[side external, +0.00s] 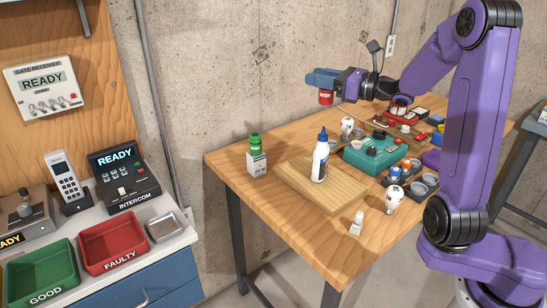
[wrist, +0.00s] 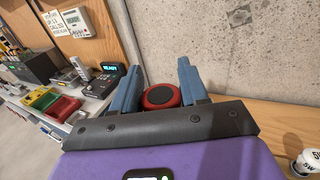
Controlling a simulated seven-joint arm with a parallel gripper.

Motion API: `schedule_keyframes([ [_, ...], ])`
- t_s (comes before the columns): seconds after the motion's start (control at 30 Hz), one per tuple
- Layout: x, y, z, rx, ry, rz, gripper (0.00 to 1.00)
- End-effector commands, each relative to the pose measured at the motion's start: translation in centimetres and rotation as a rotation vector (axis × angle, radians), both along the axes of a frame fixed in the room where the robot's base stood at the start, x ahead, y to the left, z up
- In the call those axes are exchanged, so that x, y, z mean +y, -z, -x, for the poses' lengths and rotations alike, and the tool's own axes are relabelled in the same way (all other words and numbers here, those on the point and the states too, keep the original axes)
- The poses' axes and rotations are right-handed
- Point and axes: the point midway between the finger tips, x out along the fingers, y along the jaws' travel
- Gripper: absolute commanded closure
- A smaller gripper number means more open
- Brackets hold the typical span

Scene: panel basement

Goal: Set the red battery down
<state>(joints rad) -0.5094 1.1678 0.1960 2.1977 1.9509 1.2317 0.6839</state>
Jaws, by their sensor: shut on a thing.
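My gripper (side external: 316,78) is shut on the red battery (side external: 325,98) and holds it in the air above the far left part of the wooden table (side external: 235,174). In the side external view the battery hangs below the blue fingers, with clear space under it. In the wrist view my gripper (wrist: 161,75) has the red battery (wrist: 162,97) between its two fingers. Its round dark end with a red rim faces the camera, and its lower part is hidden behind the gripper body.
A white holder (side external: 257,164) with a green-topped item stands at the table's left. A white bottle with a blue cap (side external: 320,160) stands on a wooden board (side external: 295,184). GOOD (side external: 42,277) and FAULTY (side external: 112,243) bins sit on another bench.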

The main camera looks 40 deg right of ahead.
Motion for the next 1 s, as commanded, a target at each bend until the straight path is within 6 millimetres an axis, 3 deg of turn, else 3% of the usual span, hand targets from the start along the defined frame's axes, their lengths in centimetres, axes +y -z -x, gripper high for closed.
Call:
schedule_keyframes([
  [0.27, -1.6, -0.2, -7.2, 0.002, -0.087, 0.003, 0.91],
  [0.6, -1.8, 0.0, -14.8, 0.001, -0.187, 0.003, 0.91],
  [0.8, -1.2, 0.5, -18.2, -0.002, -0.237, 0.001, 0.91],
  [1.0, -0.5, 0.8, -20.3, -0.006, -0.270, 0.000, 0.91],
])
